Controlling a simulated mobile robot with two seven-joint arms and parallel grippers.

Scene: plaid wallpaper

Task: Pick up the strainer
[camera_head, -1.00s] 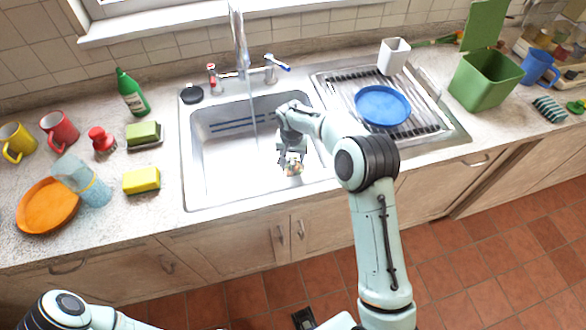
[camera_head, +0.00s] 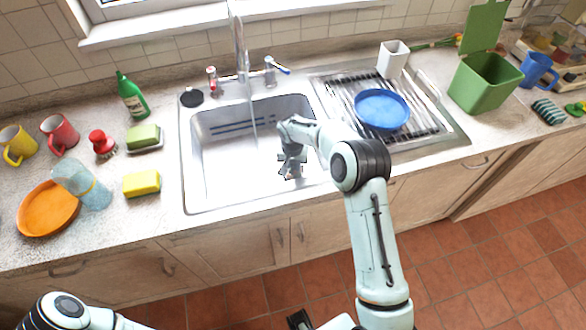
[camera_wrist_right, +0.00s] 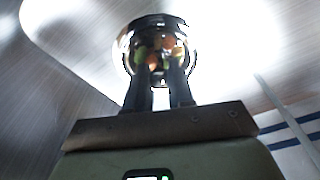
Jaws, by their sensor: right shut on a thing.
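The strainer (camera_wrist_right: 156,50) is a small, round, shiny metal piece with orange and green bits showing in it, in the right wrist view. My right gripper (camera_head: 291,166) reaches down into the right part of the sink (camera_head: 218,172). It is shut on the strainer, which sits between the two dark fingertips (camera_wrist_right: 160,84) in the wrist view. In the head view the strainer is mostly hidden by the gripper. I cannot tell whether it touches the sink floor. My left gripper is not in view; only a left arm link shows at the lower left.
A tap (camera_head: 240,45) runs water into the sink left of my right gripper. A drying rack with a blue plate (camera_head: 382,108) lies to the right. A yellow sponge (camera_head: 141,183), orange plate (camera_head: 47,208) and red brush (camera_head: 102,142) stand on the left counter.

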